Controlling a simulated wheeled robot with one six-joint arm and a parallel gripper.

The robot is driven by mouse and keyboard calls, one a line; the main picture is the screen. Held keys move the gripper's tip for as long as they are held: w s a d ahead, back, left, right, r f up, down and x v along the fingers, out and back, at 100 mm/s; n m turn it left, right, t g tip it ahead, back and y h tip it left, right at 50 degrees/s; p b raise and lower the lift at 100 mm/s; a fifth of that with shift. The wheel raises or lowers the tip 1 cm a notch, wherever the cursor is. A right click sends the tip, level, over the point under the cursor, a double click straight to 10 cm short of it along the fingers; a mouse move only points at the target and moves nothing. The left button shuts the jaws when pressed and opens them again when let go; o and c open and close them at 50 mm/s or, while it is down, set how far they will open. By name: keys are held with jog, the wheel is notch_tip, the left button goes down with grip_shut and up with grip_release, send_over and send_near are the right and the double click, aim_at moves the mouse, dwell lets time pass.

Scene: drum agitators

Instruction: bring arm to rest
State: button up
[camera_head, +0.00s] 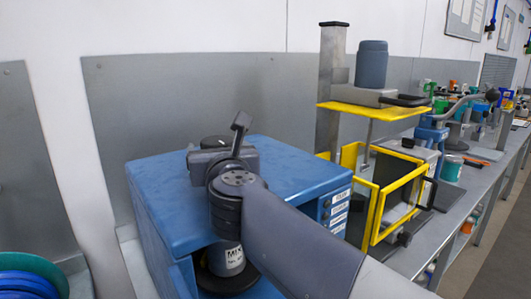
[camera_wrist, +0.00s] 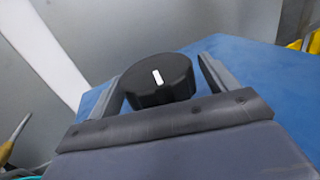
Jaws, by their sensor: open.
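My gripper (camera_head: 226,150) is over the top of a blue box-shaped machine (camera_head: 290,170) in the head view. Its two fingers stand apart in the wrist view (camera_wrist: 160,72), so it is open. A black knob (camera_wrist: 160,84) with a white mark shows between the fingers. I cannot tell whether either finger touches it. The knob's dark top (camera_head: 215,141) shows behind my gripper in the head view. My arm reaches in from the lower right and hides part of the machine's front. A grey labelled can (camera_head: 226,260) sits in the machine's front opening.
Right of the blue machine stands a yellow-framed stirrer (camera_head: 370,108) with a grey motor and an open yellow guard door (camera_head: 400,207). The grey bench (camera_head: 410,258) runs right with several more devices. A grey panel (camera_head: 190,100) stands behind. Blue and green rings (camera_head: 30,278) lie lower left.

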jog(key=shift+m+h, duration=0.5)
jog(key=shift+h, duration=0.3)
